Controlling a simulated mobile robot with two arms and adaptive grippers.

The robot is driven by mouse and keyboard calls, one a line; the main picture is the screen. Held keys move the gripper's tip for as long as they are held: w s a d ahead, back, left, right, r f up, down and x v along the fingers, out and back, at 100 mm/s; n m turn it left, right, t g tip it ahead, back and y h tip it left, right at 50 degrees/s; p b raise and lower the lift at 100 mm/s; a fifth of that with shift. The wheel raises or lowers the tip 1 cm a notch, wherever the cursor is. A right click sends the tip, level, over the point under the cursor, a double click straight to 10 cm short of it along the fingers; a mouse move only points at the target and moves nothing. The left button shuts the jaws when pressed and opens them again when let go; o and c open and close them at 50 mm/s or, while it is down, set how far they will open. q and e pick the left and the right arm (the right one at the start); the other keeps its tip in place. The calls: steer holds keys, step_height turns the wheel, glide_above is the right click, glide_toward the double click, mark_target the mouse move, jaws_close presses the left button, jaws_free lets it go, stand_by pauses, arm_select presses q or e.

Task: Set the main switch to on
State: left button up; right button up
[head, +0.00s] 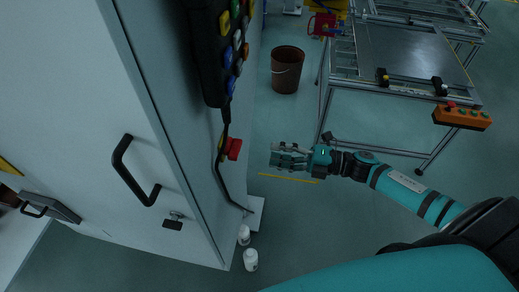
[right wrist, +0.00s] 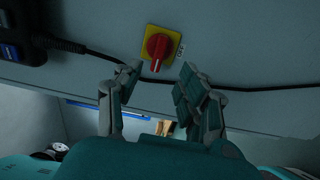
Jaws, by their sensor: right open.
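The main switch (right wrist: 156,46) is a red rotary knob on a yellow square plate with an OFF label beside it, on a grey panel in the right wrist view. Its red knob (head: 233,149) shows side-on in the head view, on the cabinet's side. My right gripper (head: 275,157) is in front of the switch, apart from it. In the right wrist view its two fingers (right wrist: 156,84) are spread, one on each side below the knob, with nothing between them. My left gripper is not in view.
A black pendant with coloured buttons (head: 224,50) hangs on the cabinet (head: 130,60), its cable running past the switch. A black handle (head: 134,170) sticks out of the cabinet front. A brown bucket (head: 286,72) and a metal workbench (head: 410,50) stand beyond. White bottles (head: 250,260) stand below.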

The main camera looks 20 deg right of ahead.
steer(key=v, duration=0.2)
steer(key=shift+s+d, duration=0.15)
steer(key=shift+d, duration=0.05)
stand_by(0.4)
